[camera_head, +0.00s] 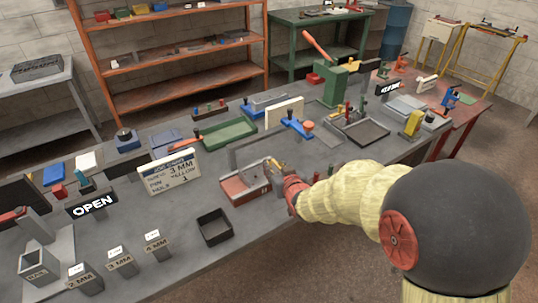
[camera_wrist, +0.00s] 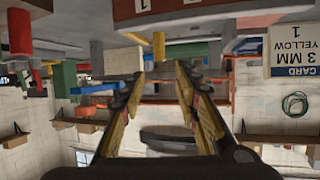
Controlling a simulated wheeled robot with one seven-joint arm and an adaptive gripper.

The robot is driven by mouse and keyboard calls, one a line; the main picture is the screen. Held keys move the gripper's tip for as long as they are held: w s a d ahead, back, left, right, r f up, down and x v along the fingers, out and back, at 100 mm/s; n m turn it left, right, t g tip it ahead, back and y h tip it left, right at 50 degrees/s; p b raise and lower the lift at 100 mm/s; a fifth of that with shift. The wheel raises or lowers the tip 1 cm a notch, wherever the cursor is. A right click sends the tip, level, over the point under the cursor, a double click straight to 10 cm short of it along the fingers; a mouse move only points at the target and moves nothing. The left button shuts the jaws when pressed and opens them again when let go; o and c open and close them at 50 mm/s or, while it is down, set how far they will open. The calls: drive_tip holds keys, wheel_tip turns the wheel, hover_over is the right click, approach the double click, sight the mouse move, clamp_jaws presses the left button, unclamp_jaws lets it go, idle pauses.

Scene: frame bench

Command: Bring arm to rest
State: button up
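My arm reaches in from the right in the head view, and my gripper (camera_head: 279,168) is at the bench's middle, close to a red and grey block (camera_head: 246,187). In the wrist view, which is upside down, my gripper (camera_wrist: 160,72) has its two fingers apart, with no object held between them. A yellow peg (camera_wrist: 159,46) shows just past the fingertips, by the red block (camera_wrist: 170,10). Whether a finger touches the peg or block I cannot tell.
The bench (camera_head: 190,268) holds a job card (camera_head: 170,172), a black bin (camera_head: 214,227), an OPEN sign (camera_head: 92,205), labelled size holders (camera_head: 121,262), a green tray (camera_head: 226,132) and a grey tray (camera_head: 366,133). An orange shelf (camera_head: 185,75) stands behind. Open floor lies at the front right.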

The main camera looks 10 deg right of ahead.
drive_tip(key=shift+r, duration=0.1)
drive_tip(key=s+r+g, duration=0.2)
drive_tip(key=s+r, duration=0.1)
drive_tip(key=s, duration=0.8)
drive_tip(key=s+r+g, duration=0.3)
drive_tip(key=s+r, duration=0.1)
drive_tip(key=s, duration=0.7)
drive_tip(key=s+r+g, duration=0.3)
drive_tip(key=s+r, duration=0.1)
drive_tip(key=s, duration=0.8)
drive_tip(key=shift+a, duration=0.15)
